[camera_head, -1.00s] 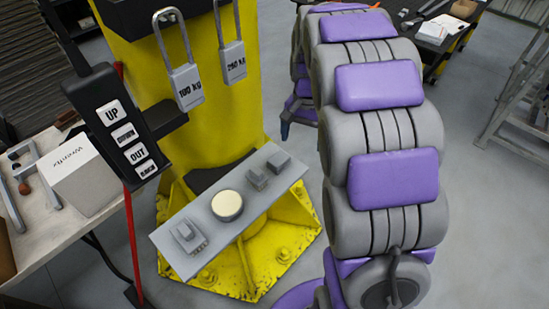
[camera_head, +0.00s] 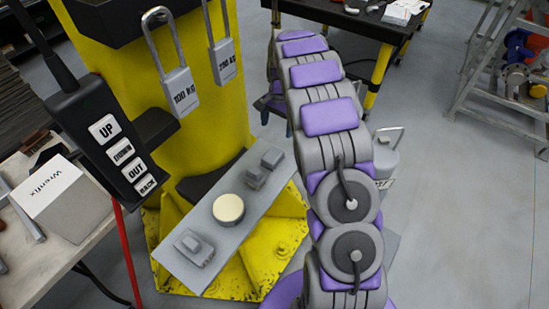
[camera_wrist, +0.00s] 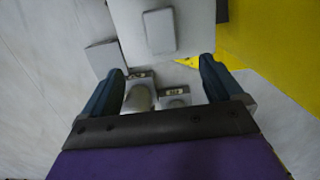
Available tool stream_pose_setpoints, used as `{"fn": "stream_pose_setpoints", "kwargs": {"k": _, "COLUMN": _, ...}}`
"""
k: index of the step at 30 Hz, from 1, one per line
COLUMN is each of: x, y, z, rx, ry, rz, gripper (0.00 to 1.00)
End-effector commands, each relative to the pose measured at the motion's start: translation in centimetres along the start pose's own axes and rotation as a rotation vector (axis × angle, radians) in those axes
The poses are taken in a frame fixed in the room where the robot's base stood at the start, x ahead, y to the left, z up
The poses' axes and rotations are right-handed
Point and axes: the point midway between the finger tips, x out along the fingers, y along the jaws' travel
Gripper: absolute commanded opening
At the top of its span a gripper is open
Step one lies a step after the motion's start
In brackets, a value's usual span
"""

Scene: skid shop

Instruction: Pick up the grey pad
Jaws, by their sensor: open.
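A tilted grey panel (camera_head: 213,232) on the yellow post's foot carries grey raised blocks and a round cream button (camera_head: 228,208). In the wrist view, a light panel (camera_wrist: 195,35) bears one grey pad (camera_wrist: 159,31), just beyond the fingertips. I cannot tell which block this is. My gripper (camera_wrist: 162,68) is open, with nothing between its dark blue fingers.
The yellow post (camera_head: 190,90) has two hanging padlocks (camera_head: 178,92) and a black control box (camera_head: 110,140). A worktable with a white box (camera_head: 65,195) stands left. Grey weights (camera_wrist: 139,97) show between and below the fingers.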

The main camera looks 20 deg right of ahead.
Motion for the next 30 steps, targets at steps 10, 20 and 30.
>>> {"fn": "stream_pose_setpoints", "kwargs": {"k": 10, "x": 7.3, "y": 0.2, "z": -0.1, "rx": -0.002, "ry": -0.004, "rz": 0.003, "gripper": 0.94}}
{"fn": "stream_pose_setpoints", "kwargs": {"k": 20, "x": 10.0, "y": 0.2, "z": -0.2, "rx": -0.001, "ry": 0.0, "rz": -0.002, "gripper": 0.94}}
{"fn": "stream_pose_setpoints", "kwargs": {"k": 30, "x": 14.3, "y": 0.2, "z": -0.1, "rx": -0.002, "ry": 0.0, "rz": 0.001, "gripper": 0.94}}
